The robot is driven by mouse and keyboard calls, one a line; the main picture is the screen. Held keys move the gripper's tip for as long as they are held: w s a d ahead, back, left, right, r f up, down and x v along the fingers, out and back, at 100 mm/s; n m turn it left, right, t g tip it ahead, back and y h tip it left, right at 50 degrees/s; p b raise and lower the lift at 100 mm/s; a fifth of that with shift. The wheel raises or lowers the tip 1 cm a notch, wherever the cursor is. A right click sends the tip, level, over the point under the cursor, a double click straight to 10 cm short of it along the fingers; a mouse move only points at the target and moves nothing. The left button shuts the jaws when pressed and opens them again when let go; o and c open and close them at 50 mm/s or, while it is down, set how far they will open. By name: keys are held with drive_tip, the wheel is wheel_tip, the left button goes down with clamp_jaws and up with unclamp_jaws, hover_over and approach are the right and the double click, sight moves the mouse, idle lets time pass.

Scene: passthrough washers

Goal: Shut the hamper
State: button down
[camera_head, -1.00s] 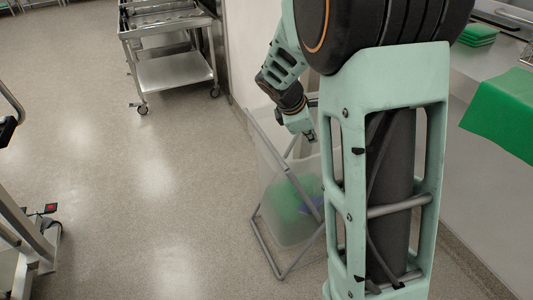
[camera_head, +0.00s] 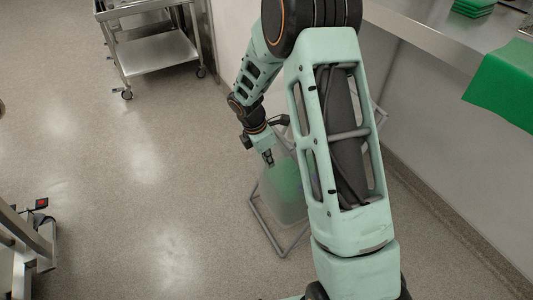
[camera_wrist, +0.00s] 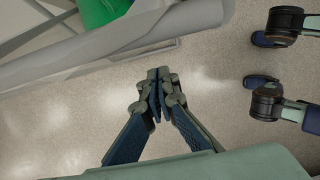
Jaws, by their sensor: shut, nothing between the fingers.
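The hamper (camera_head: 283,243) is a grey tube frame with a translucent bag (camera_head: 295,205), standing on the floor. Green cloth (camera_head: 284,180) shows through the bag. A grey tube loop (camera_head: 382,112) shows beyond my arm, perhaps its lid; most of the hamper's top and right side is hidden by my arm. My gripper (camera_head: 269,160) is shut and empty at the hamper's upper left edge. In the wrist view, the fingertips (camera_wrist: 158,78) meet just below a thick pale grey edge (camera_wrist: 120,38), with green cloth (camera_wrist: 98,10) behind it. Whether they touch the hamper is unclear.
A steel cart (camera_head: 160,57) stands at the back left. A steel counter (camera_head: 440,28) with green cloth (camera_head: 505,85) hanging off it runs along the right. Another wheeled metal frame (camera_head: 35,245) is at lower left. The floor left of the hamper is clear.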

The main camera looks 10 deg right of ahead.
sight(282, 160)
drive_tip(key=d+f, duration=0.1)
drive_tip(key=w+d, duration=0.1)
drive_tip(key=d, duration=0.1)
drive_tip(key=d+f, duration=0.1)
drive_tip(key=shift+w+d+f, duration=0.2)
drive_tip(key=shift+w+f, duration=0.05)
drive_tip(key=shift+f, duration=0.05)
drive_tip(key=shift+d, duration=0.1)
